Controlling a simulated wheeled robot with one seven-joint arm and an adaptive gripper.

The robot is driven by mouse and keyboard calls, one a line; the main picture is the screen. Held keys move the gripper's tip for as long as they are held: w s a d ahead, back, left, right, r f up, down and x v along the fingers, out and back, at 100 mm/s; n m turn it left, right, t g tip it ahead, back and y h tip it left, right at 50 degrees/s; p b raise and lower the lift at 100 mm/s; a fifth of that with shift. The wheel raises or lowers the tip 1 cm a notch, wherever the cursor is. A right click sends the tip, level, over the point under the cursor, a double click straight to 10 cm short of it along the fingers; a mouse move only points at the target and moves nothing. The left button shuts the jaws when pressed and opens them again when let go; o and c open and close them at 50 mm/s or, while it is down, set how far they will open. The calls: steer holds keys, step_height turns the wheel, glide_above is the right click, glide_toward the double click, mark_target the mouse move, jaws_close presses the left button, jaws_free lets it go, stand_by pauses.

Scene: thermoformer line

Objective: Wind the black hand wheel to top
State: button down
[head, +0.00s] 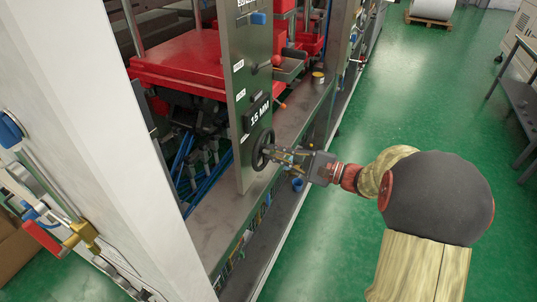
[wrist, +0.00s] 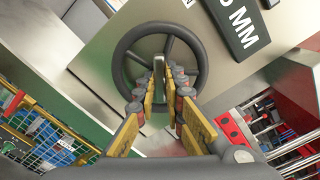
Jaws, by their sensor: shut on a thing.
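The black hand wheel (head: 263,149) is mounted on a grey upright panel (head: 246,100), below a black display reading "15 MM" (head: 258,112). In the wrist view the wheel (wrist: 120,62) faces the camera, with its spokes and a light-coloured grip at its middle. My gripper (head: 276,154) reaches the wheel from the right. In the wrist view its yellow-and-grey fingers (wrist: 160,80) are closed about the grip, inside the wheel's rim. The exact contact at the fingertips is partly hidden by the fingers.
A red machine bed (head: 180,62) lies behind the panel. A grey ledge (head: 222,205) runs below it, with a small can (head: 318,78) further back. A white cabinet wall (head: 85,130) stands at left. The green floor (head: 430,100) at right is open, with a dark bench (head: 520,95) at the edge.

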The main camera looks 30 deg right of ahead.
steer(key=shift+n, duration=1.3)
steer(key=n, duration=0.4)
steer(key=c, duration=1.8)
jaws_free()
steer(key=v, duration=1.2)
